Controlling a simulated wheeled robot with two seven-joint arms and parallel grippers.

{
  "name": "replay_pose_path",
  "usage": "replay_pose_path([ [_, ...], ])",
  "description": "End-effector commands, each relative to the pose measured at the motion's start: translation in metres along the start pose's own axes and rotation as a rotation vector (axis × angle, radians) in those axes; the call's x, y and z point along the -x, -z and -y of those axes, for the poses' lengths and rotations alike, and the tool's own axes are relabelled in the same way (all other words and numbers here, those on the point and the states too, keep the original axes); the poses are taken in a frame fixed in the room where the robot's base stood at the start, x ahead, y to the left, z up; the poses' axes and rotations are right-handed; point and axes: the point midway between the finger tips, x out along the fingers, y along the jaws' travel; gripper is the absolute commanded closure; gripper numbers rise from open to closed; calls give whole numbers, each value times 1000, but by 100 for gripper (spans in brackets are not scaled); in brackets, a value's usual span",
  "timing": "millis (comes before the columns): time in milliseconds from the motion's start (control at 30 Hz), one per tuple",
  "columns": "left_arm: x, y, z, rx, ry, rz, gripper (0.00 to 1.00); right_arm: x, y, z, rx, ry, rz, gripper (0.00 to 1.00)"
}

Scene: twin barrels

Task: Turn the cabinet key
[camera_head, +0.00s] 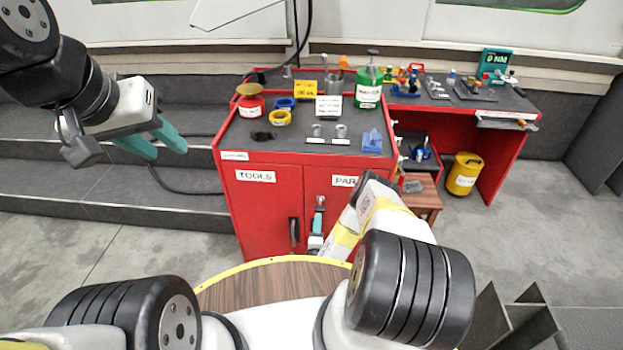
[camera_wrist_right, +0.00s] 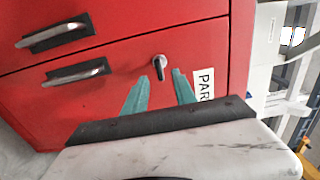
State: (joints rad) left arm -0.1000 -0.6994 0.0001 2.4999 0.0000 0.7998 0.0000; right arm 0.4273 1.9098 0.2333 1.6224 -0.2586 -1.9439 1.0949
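The red cabinet (camera_head: 266,205) has doors labelled TOOLS and PARTS. A small silver keyed lock with a dark key (camera_wrist_right: 159,68) sits on the PARTS door; the key also shows in the head view (camera_head: 320,201). My right gripper (camera_wrist_right: 161,74) is open, its two teal fingers pointing at the door with the key between and just beyond the fingertips. I cannot tell whether either finger touches the key. In the head view the right gripper (camera_head: 319,213) is partly hidden behind my forearm. My left gripper (camera_head: 171,152) is open and empty, raised left of the cabinet.
Door handles (camera_wrist_right: 78,72) stick out beside the key. The cabinet top holds a red can (camera_head: 250,104), a green canister (camera_head: 368,92) and small parts. A round wooden table (camera_head: 265,285) lies in front. A red workbench (camera_head: 505,130) and yellow bin (camera_head: 465,174) stand right.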

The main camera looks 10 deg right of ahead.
Motion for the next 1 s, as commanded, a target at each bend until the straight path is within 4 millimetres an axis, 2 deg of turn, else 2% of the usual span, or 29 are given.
replay_pose_path([
  [67, 0, 0, 0, 0, 0, 0, 64, 4, 1, -3, -8, 4, -8, 67],
  [167, 0, 0, 0, 0, 0, 0, 64, -2, 1, -2, -10, 8, -11, 67],
  [400, 0, 0, 0, 0, 0, -1, 64, -40, 2, -1, -8, 10, -11, 67],
  [600, 0, 0, 0, 0, 0, 0, 64, -65, 2, -2, -9, 7, -10, 67],
  [733, 0, 0, 0, 0, 0, 0, 64, -72, 2, -2, -9, 6, -10, 67],
  [967, 0, 0, 0, 0, 0, 0, 64, -73, 2, -2, -9, 5, -9, 67],
  [1000, 0, 0, 0, 0, 0, 0, 64, -73, 2, -2, -9, 5, -9, 71],
])
